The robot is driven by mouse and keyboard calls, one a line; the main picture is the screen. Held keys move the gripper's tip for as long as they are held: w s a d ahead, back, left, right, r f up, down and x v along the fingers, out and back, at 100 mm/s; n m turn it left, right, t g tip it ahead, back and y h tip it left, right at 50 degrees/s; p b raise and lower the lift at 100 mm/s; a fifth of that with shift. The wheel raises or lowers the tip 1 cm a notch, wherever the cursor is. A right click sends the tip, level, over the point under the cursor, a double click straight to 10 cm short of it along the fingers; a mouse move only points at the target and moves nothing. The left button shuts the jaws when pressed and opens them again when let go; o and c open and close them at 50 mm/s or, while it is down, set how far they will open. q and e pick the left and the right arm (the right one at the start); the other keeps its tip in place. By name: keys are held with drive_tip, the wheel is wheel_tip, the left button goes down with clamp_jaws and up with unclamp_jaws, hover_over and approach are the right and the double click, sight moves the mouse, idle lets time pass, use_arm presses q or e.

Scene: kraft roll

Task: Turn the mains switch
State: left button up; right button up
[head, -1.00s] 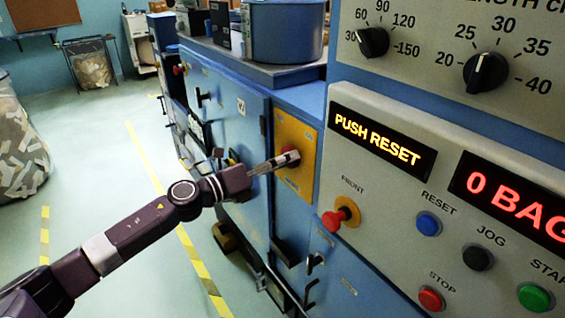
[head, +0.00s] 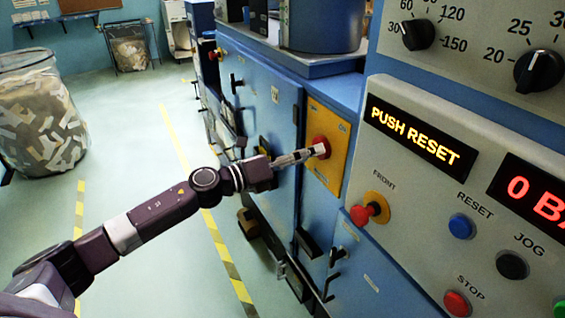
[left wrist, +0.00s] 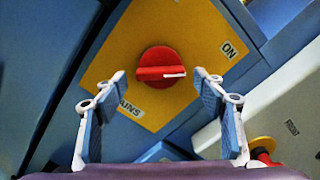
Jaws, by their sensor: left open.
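The mains switch is a red round knob (left wrist: 158,67) with a raised bar, on a yellow plate (left wrist: 190,30). In the left wrist view the bar lies level, its white mark toward the right; "ON" is printed at upper right. My left finger partly covers the "MAINS" lettering. My left gripper (left wrist: 161,82) is open, one finger on each side of the knob, with gaps visible; I cannot tell how deep the tips reach. In the head view the left gripper (head: 310,152) is at the red knob (head: 322,146). My right gripper is not in view.
Right of the plate, a control panel has a red FRONT button (head: 363,214), blue RESET button (head: 461,226) and a "PUSH RESET" display (head: 418,132). Door handles (head: 335,284) stick out below. A bin of paper scraps (head: 38,120) stands on the left floor.

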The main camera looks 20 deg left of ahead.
use_arm(q)
drive_tip(key=v, duration=0.9)
drive_tip(key=shift+s+a, duration=0.25)
drive_tip(key=shift+s, duration=0.1)
drive_tip(key=shift+f, duration=0.1)
